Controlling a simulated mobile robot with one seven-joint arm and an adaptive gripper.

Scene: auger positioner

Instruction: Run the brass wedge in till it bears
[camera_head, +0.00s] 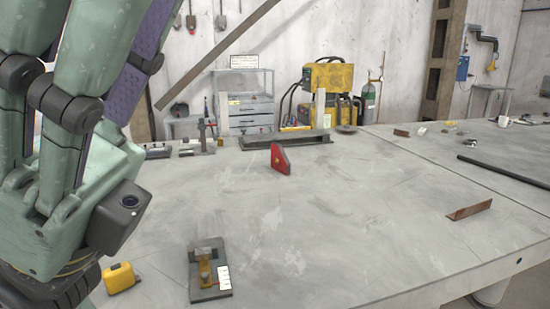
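A small dark fixture (210,285) sits on the grey workbench near the front, left of centre. A brass-coloured piece (205,270), which looks like the wedge, stands on it. A white marked plate (224,279) is at its right side. At this size I cannot tell whether the wedge bears on anything. My arm fills the left side, with its wrist camera left of and above the fixture. The dark body of my gripper shows at the lower left corner, apart from the fixture. Its fingers are out of frame.
A yellow tape measure (119,278) lies left of the fixture. A red magnetic square (280,159) stands mid-bench before a long dark steel piece (285,139). A rusty angle piece (469,211) lies right. The bench (330,230) right of the fixture is clear.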

